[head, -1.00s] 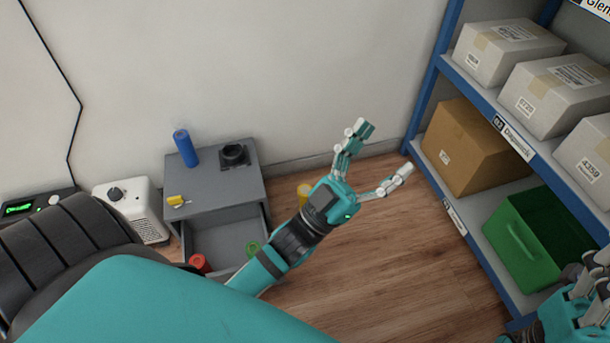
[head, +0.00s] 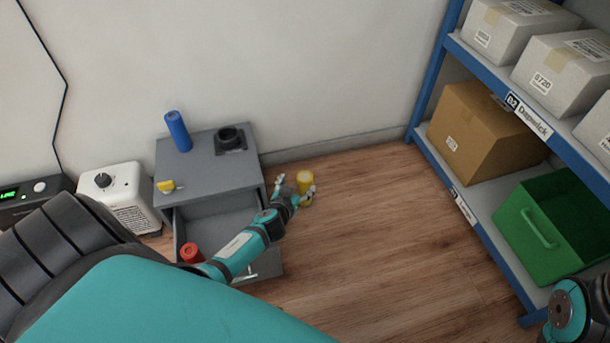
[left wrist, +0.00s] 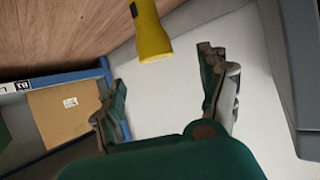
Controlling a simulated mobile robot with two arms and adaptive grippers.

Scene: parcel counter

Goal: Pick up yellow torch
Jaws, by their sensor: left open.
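The yellow torch (head: 305,183) stands on the wooden floor just right of the grey drawer unit, partly hidden by my gripper. In the left wrist view the torch (left wrist: 152,32) shows at the top, beyond and between the fingers. My left gripper (head: 294,190) is open beside the torch. Its two spread fingers also show in the left wrist view (left wrist: 162,92), with nothing between their tips. I cannot tell whether a finger touches the torch. Part of my right arm shows at the lower right; its fingers are out of view.
The grey drawer unit (head: 215,172) has its drawer open, with a red cylinder (head: 191,252) in it. A blue cylinder (head: 178,131), a yellow item (head: 166,186) and a black holder (head: 230,138) are on top. A shelf with boxes and a green crate (head: 545,225) stands right. Middle floor is clear.

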